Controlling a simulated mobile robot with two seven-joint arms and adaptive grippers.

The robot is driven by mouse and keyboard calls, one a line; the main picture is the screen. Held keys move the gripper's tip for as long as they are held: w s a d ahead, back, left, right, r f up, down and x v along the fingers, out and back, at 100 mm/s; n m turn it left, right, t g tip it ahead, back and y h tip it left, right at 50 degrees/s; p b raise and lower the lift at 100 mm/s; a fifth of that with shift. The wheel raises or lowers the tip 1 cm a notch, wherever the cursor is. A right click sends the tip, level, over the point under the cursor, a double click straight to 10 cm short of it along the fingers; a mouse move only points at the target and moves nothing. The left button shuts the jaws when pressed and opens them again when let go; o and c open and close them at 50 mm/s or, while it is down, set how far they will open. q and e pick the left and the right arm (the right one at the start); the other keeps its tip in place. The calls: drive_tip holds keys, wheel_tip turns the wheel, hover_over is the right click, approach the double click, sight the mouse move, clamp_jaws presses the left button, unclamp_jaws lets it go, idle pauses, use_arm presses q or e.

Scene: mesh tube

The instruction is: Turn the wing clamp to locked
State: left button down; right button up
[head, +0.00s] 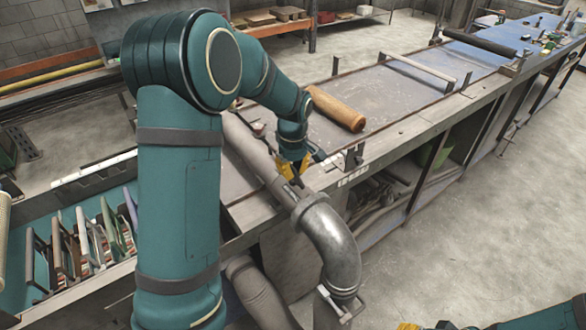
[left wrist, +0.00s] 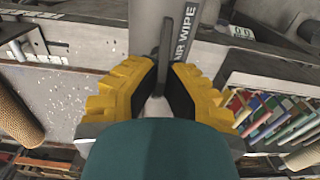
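A grey tube runs to a metal elbow pipe (head: 335,245) at the bench's near edge. A small metal bar-shaped fitting (head: 342,306) sits at the elbow's lower end; I cannot tell whether it is the wing clamp or how it is set. My left gripper (head: 296,177) is at the grey tube, just before the elbow's collar. Contact is unclear. My right gripper (head: 428,326) barely shows at the bottom edge.
A brown roller (head: 335,108) lies on the long metal bench (head: 375,95). A teal bin (head: 25,300) with several handled pieces is at the left. Small upright brackets (head: 353,158) line the bench edge. The floor at the right (head: 510,200) is clear.

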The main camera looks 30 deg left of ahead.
sight(293, 169)
use_arm(q)
drive_tip(key=shift+s+f, duration=0.1)
idle(0.3)
drive_tip(key=c, duration=1.1)
unclamp_jaws()
drive_tip(key=shift+r, duration=0.5)
wheel_tip(293, 169, up, 11)
